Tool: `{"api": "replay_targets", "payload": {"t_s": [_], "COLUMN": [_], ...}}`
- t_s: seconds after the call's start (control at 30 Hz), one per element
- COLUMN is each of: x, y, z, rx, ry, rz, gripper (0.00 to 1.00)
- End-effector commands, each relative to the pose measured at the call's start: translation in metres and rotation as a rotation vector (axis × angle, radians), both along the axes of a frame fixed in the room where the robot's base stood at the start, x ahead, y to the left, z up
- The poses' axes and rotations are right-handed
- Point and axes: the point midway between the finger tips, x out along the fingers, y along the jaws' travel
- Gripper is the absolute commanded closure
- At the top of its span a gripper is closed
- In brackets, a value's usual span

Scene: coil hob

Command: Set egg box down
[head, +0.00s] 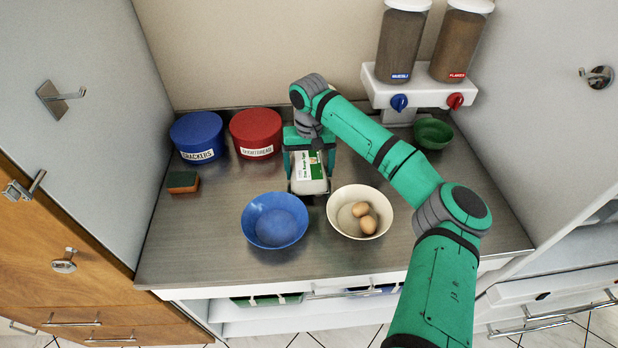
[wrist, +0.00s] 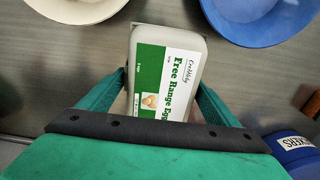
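The egg box (head: 313,184) is a pale carton with a green and white label, low over the metal counter behind the two bowls. In the wrist view the egg box (wrist: 165,75) lies between my gripper's two green fingers. My gripper (head: 310,165) reaches down over it, with a finger against each long side, and is shut on it. The label reads "Free Range Eggs". I cannot tell whether the box's underside touches the counter (head: 200,240).
Blue (head: 197,137) and red (head: 257,133) tins stand behind left, a sponge (head: 183,182) further left. A green bowl (head: 433,133) and cereal dispenser (head: 420,85) are at the right.

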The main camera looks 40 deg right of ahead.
Motion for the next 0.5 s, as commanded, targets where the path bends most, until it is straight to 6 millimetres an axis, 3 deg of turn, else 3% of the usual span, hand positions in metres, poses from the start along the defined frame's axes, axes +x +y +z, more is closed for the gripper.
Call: {"api": "replay_targets", "payload": {"t_s": [0.03, 0.1, 0.13, 0.17, 0.5], "x": [-0.0001, -0.0001, -0.0001, -0.0001, 0.0003], "y": [-0.0001, -0.0002, -0.0003, -0.0003, -0.0001], "z": [0.0001, 0.0002, 0.0003, 0.0003, 0.0071], "rx": [0.000, 0.000, 0.000, 0.000, 0.001], "ry": [0.000, 0.000, 0.000, 0.000, -0.002], "rz": [0.000, 0.000, 0.000, 0.000, 0.000], "gripper": [0.48, 0.64, 0.64, 0.71, 0.71]}}
